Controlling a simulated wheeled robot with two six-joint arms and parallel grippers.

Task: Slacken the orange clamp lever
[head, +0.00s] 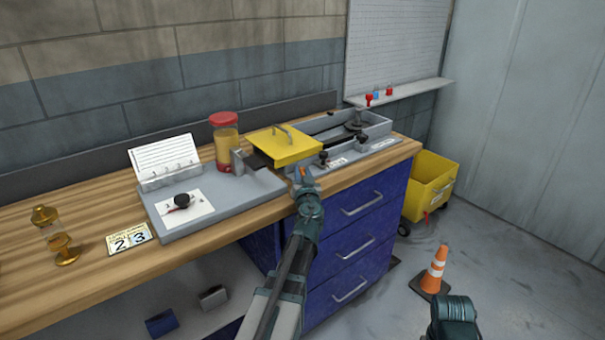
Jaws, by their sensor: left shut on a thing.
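The orange clamp lever (304,172) shows only as a small orange bit at the front of the grey device with the yellow lid. My left gripper (302,178) reaches up from below and is shut on the lever, its fingers hiding most of it. I cannot tell the lever's angle. The yellow lid (283,148) with a bar handle sits just behind the gripper. A dark part of my right arm shows at the bottom right, but its gripper is out of view.
A grey trough (378,133) with black knobs stands right of the lid. Left are a red-capped jar (226,140), a grey base plate (225,200) with a dial, number cards (129,238) and a brass hourglass-like piece (62,245). Blue drawers (350,240) stand below; a cone (434,268) is on the floor.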

